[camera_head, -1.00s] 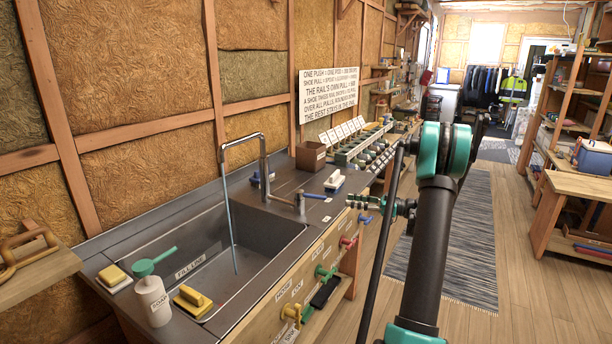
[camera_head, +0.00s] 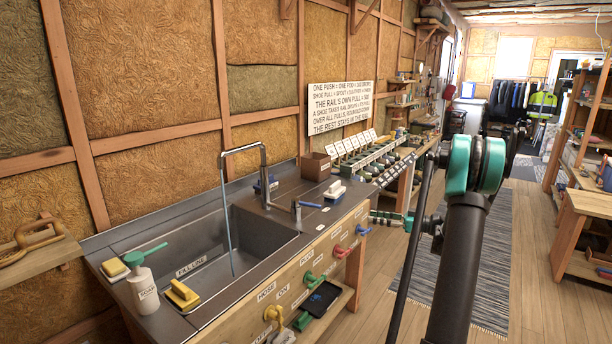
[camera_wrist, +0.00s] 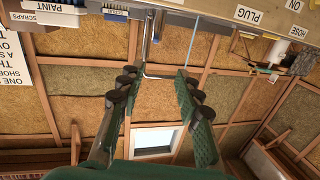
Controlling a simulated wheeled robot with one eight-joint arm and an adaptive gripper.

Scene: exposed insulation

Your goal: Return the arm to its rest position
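My arm with its teal joint rises at the right of the head view. My gripper (camera_head: 374,217) shows partly behind the dark arm link, pointing left beside the counter's right end. In the wrist view, my gripper (camera_wrist: 156,76) has its two green-padded fingers spread apart with nothing between them. The wrist picture is upside down, with the counter edge along its top.
The counter holds a sink (camera_head: 185,275), a soap bottle (camera_head: 144,290), yellow sponges and a brown box (camera_head: 314,167). Coloured taps line its front. A wooden bench (camera_head: 590,204) stands at right. The striped rug (camera_head: 490,270) is clear beside my arm.

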